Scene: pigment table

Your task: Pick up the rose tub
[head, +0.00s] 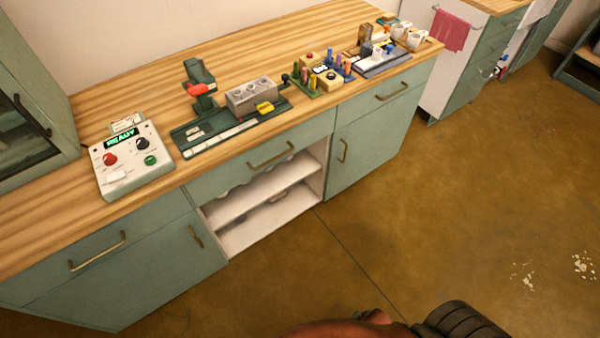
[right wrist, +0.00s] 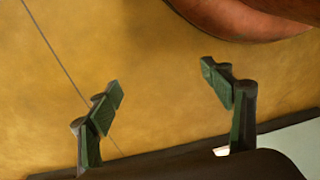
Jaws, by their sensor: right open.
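My right gripper (right wrist: 163,93) shows in the right wrist view, its two green-padded fingers apart with only brown floor between them. It is empty and away from the worktop. I cannot make out a rose tub for certain in either view. Small tubs or cups (head: 400,30) stand at the far right end of the wooden worktop (head: 130,70) in the head view, too small to tell their colours surely. My left gripper is not in view.
A control box (head: 133,160) with a lit display stands front left on the worktop. Beside it are a green press-like device (head: 200,90), a grey block with holes (head: 251,96) and a rack of coloured pegs (head: 328,68). A pink towel (head: 452,30) hangs further right. Open floor (head: 450,190) lies in front.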

